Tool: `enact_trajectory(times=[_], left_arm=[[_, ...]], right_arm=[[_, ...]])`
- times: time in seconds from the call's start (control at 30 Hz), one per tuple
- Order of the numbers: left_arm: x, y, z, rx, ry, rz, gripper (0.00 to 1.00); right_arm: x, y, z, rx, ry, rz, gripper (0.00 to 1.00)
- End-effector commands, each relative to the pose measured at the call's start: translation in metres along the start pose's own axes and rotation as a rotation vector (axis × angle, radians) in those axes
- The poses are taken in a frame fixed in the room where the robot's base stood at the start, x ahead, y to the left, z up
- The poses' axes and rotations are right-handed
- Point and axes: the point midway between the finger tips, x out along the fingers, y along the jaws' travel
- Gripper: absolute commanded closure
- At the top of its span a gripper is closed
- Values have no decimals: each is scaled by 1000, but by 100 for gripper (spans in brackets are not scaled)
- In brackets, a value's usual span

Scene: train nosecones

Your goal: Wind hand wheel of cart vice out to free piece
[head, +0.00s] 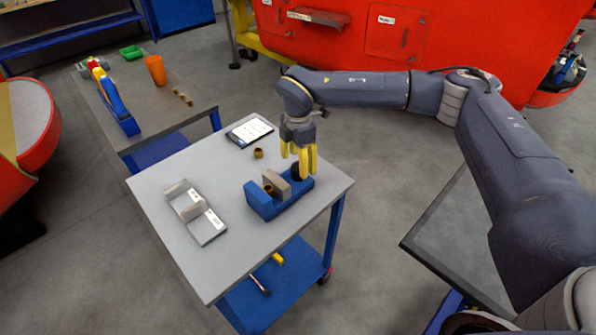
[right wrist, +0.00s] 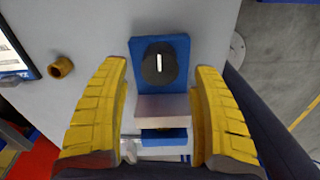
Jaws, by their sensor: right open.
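The blue cart vice (head: 262,205) stands on the grey cart top, with a grey jaw block (head: 277,184) across its middle. A small brass piece (head: 268,188) shows beside that block, inside the vice. The dark round hand wheel (right wrist: 153,70) with a white mark is at the vice's end plate, partly hidden by the gripper in the head view. My right gripper (head: 303,163) points down over the wheel end. In the right wrist view its yellow fingers (right wrist: 162,75) are open, one on each side of the wheel, with gaps. My left gripper is not in view.
A loose brass ring (head: 258,153) and a tablet (head: 249,131) lie behind the vice. A grey bracket-like fixture (head: 204,226) is at left on the cart (head: 160,182). Another table at upper left holds an orange cup (head: 156,71). Red machinery stands behind.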

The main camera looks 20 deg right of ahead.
Motion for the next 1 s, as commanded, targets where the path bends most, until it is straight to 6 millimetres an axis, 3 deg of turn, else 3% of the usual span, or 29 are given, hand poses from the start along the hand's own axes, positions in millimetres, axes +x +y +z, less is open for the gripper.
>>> enact_trajectory(times=[0.3,0.83,1.0], left_arm=[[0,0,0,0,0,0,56],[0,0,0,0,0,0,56],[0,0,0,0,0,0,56]], right_arm=[[35,0,0,-1,1,-1,35],[44,0,0,-1,1,1,35],[44,0,0,-1,1,1,55]])
